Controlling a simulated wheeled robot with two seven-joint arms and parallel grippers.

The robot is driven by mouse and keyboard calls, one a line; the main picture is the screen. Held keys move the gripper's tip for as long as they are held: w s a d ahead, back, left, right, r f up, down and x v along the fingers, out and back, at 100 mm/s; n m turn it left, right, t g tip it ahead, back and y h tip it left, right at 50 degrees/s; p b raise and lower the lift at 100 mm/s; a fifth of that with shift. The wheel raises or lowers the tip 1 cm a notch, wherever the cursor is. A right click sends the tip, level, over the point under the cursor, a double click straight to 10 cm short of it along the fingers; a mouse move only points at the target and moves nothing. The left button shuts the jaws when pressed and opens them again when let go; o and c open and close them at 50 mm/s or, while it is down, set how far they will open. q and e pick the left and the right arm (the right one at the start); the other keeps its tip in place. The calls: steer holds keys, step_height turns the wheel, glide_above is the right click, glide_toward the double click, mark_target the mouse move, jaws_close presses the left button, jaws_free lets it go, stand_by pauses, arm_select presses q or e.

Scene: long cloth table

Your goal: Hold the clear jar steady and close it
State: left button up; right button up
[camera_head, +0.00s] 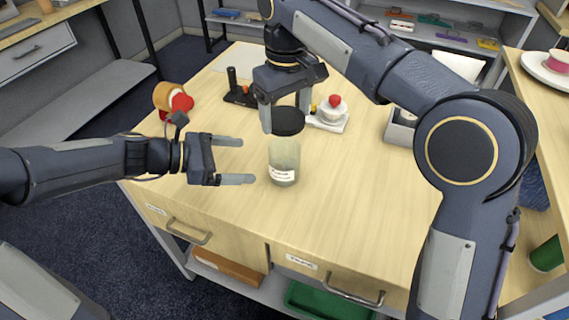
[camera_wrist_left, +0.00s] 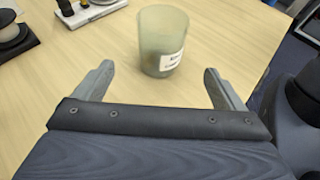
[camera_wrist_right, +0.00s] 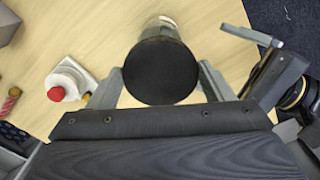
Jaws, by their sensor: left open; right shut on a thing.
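The clear jar (camera_head: 284,158), with a white label, stands upright on the table; it also shows in the left wrist view (camera_wrist_left: 161,42), where no lid covers its top. My right gripper (camera_head: 286,113) is shut on the round black lid (camera_head: 288,124) over the jar. In the right wrist view the lid (camera_wrist_right: 161,70) sits between both fingers and hides most of the jar (camera_wrist_right: 162,22). I cannot tell how large the gap between lid and jar is. My left gripper (camera_head: 246,161) is open and empty, left of the jar, its fingers pointing toward it without touching.
Behind the jar are a black stand (camera_head: 240,95) and a small white device (camera_head: 330,115) with a red top. A red and wooden object (camera_head: 177,101) lies at the left edge. A grey tray (camera_head: 401,127) is at the right. The table in front of the jar is clear.

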mark_target(286, 141)
arm_select(q)
steer(key=x, duration=1.1)
steer(key=shift+d+f, duration=0.15)
steer(key=shift+d, duration=0.15)
steer(key=shift+c, duration=0.4)
steer(key=c, duration=1.4)
arm_select(e)
steer(key=shift+f, duration=2.5)
steer(key=shift+f, duration=0.9)
steer(key=shift+f, duration=0.3)
steer(key=shift+f, duration=0.2)
